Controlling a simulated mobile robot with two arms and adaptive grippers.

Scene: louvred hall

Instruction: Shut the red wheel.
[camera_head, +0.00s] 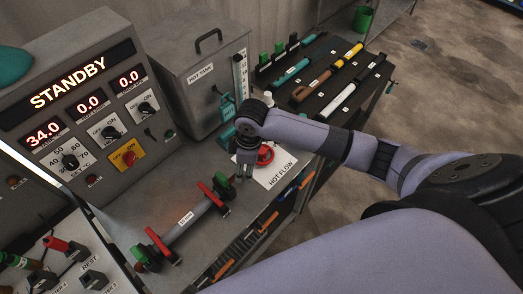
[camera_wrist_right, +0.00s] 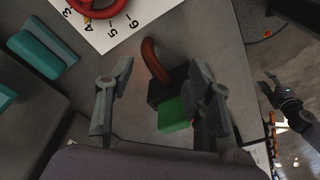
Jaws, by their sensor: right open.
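The red wheel (camera_head: 266,153) lies over the white HOT FLOW sheet (camera_head: 281,181) on the bench, partly hidden by my right gripper. In the right wrist view the wheel (camera_wrist_right: 98,12) is cut off by the top edge. A small yellow mark by its rim sits near the figure 4 on the sheet. My right gripper (camera_head: 244,174) points down, just left of the wheel and apart from it. In the wrist view its open fingers (camera_wrist_right: 160,95) have nothing between them but bench, with a green-and-black clamp below. A dark jointed shape (camera_wrist_right: 287,100), seemingly my left gripper, hangs beyond the bench edge.
A pipe (camera_head: 185,219) with red and green clamps lies left of my right gripper. The HOT TANK (camera_head: 212,77) and the STANDBY panel (camera_head: 75,110) stand behind. A tray of tools (camera_head: 307,88) is at the back right. Teal blocks (camera_wrist_right: 42,52) lie near the wheel.

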